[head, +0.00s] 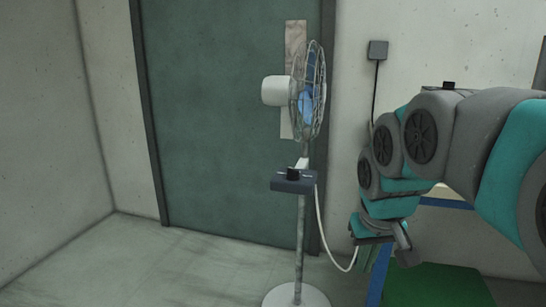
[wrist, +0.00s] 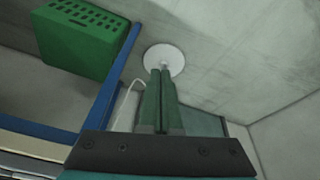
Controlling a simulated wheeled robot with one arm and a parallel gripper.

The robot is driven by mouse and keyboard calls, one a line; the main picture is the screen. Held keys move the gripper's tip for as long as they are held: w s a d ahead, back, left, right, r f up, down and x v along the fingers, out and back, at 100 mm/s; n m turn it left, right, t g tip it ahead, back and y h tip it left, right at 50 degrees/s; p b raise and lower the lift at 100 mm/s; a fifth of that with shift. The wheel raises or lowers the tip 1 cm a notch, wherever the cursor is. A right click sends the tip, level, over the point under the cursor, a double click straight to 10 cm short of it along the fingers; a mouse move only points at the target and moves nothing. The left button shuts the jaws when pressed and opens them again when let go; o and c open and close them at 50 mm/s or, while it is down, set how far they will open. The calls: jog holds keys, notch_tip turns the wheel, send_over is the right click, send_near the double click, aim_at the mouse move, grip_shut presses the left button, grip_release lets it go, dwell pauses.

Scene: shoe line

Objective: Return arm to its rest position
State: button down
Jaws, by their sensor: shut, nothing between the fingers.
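My gripper (head: 370,262) hangs at the end of my teal and grey arm, on the right side of the head view. It points down, to the right of the standing fan's pole and apart from it. In the wrist view, the two green fingers of my gripper (wrist: 163,72) lie side by side, shut, with nothing between them. My arm is bent and reaches in from the right edge of the head view.
A standing fan (head: 302,215) with a control box (head: 294,183) stands before a green door (head: 225,120); its round base (wrist: 165,56) shows beyond my fingers. A cable runs near my gripper. A blue-framed table (head: 446,203) and green crate (wrist: 80,38) are close. Floor at left is clear.

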jog(key=s+a+f+g, duration=0.1)
jog(key=s+f+g, duration=0.1)
jog(key=s+f, duration=0.5)
jog(key=s+a+f+g, duration=0.1)
jog(key=s+f, duration=0.6)
jog(key=s, duration=0.9)
jog(key=shift+f+m+g, duration=0.3)
jog(key=shift+g, duration=0.6)
